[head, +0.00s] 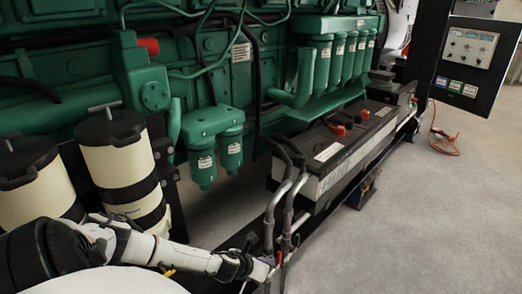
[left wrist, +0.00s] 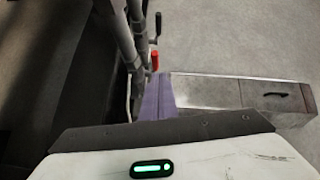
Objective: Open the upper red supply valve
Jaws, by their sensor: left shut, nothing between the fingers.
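A small red valve handle (left wrist: 154,61) shows in the left wrist view, beside grey pipes (left wrist: 125,45). A dark handle (left wrist: 157,25) sits farther up the same pipework. My left gripper (left wrist: 157,82) is shut and empty; its fingertips point at the pipework, just short of the red handle in the picture. I cannot tell whether they touch it. In the head view my left gripper (head: 268,263) is low at the foot of two grey pipes (head: 278,212); the valve is mostly hidden or too small there. My right gripper is not in view.
A green engine (head: 210,75) fills the back, with a battery (head: 345,145) on the skid. Two cream canisters (head: 120,165) (head: 35,185) stand near my left arm. A control panel (head: 467,48) is at upper right. A grey box (left wrist: 240,94) lies right of the fingers.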

